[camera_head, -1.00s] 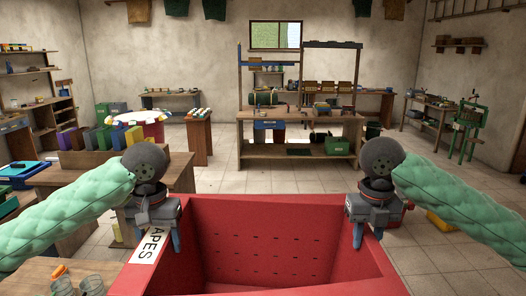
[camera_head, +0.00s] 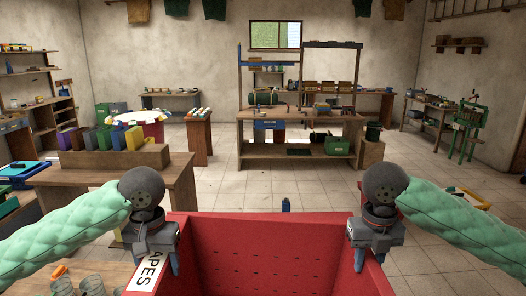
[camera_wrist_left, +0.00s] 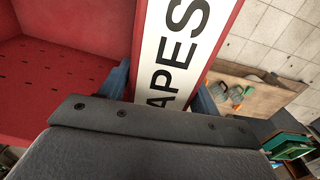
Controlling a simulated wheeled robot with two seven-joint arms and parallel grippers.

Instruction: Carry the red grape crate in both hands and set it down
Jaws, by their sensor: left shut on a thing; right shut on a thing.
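The red grape crate (camera_head: 275,255) is in front of me at the bottom of the head view, open side up and roughly level. The part of its inside that I see is empty; its near side and bottom are cut off. A white label ending in "APES" (camera_head: 149,272) is on its left wall and also shows in the left wrist view (camera_wrist_left: 175,55). My left gripper (camera_head: 155,250) is shut on the left wall, with a blue finger on each side of it. My right gripper (camera_head: 370,256) is shut on the right wall.
A wooden table (camera_head: 130,182) with a block and coloured binders stands to the left. A low table with glass jars (camera_head: 92,286) is at the bottom left, close to the crate. A small blue object (camera_head: 286,205) shows just beyond the far rim.

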